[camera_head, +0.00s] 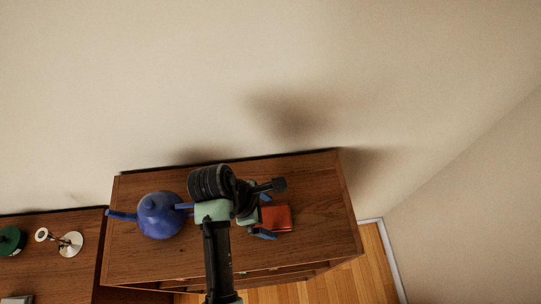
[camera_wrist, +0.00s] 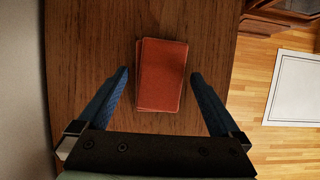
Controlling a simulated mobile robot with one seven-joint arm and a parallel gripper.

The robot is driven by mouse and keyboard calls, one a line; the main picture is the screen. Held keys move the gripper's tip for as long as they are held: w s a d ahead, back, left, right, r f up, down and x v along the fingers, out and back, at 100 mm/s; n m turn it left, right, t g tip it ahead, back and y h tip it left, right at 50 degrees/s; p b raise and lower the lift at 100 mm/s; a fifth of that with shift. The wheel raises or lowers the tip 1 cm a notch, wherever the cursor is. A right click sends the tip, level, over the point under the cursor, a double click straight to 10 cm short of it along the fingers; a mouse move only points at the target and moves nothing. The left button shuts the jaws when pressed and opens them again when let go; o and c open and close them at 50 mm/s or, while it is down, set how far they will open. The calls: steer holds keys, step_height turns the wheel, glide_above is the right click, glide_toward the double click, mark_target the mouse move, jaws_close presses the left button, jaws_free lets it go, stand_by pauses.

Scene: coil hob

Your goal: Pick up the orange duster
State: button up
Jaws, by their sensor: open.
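My gripper (camera_wrist: 160,74) is open, with one blue finger on each side of the block in that picture and gaps between. In the head view my gripper (camera_head: 266,216) is over the block's left part, and my arm hides some of the cabinet. I cannot tell its exact height above the top.
A round blue pot with a spout or handle (camera_head: 160,217) stands on the cabinet, left of my arm. A lower surface at far left holds a green object (camera_head: 11,240) and a metallic item (camera_head: 70,243). The cabinet's right end is clear. A wall is behind.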

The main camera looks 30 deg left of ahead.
steer(key=shift+f+p, duration=0.25)
steer(key=shift+p, duration=0.05)
stand_by(0.4)
steer(key=c, duration=1.2)
steer(key=shift+r+b, duration=0.15)
steer(key=shift+b, duration=0.3)
steer(key=shift+c, duration=0.2)
